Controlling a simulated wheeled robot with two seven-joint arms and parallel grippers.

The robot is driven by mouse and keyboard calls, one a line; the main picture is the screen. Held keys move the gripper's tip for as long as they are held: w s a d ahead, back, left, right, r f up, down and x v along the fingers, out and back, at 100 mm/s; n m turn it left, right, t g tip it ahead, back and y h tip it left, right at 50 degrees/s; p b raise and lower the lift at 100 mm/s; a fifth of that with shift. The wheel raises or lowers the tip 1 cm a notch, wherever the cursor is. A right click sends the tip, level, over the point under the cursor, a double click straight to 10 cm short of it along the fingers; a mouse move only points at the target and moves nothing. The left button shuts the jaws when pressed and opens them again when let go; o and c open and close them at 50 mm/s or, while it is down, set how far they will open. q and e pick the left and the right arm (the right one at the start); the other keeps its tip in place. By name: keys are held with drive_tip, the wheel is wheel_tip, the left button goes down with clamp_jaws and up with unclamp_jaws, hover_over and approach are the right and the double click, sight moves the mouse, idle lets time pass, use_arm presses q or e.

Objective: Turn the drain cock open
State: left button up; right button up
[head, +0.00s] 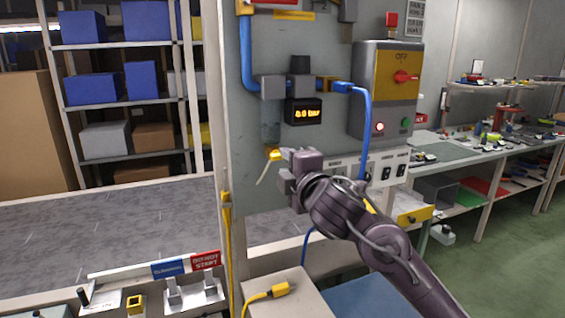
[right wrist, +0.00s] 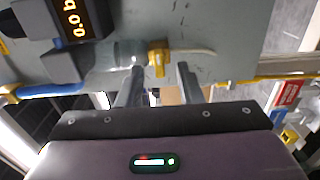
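The drain cock (head: 273,155) is a small yellow piece under the clear bowl (head: 271,132) of the air unit on the grey panel. A thin pale tube runs from it down to the left. My right gripper (head: 285,170) is just right of the cock in the head view. In the right wrist view the yellow drain cock (right wrist: 157,57) shows between the tips of my two spread fingers (right wrist: 160,70), nearer the left finger. I cannot tell whether either finger touches it. The clear bowl (right wrist: 125,53) is beside it. My left gripper is not in view.
An amber-lit gauge (head: 304,112) and blue hose (head: 364,130) sit close above my right gripper. A control box (head: 386,90) with a red knob is to the right. A yellow cable (head: 228,240) hangs left of the panel. A "do not start" sign (head: 205,260) stands lower left.

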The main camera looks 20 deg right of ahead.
drive_tip(key=s, duration=0.4)
drive_tip(key=shift+s, duration=0.3)
drive_tip(key=shift+f, duration=0.1)
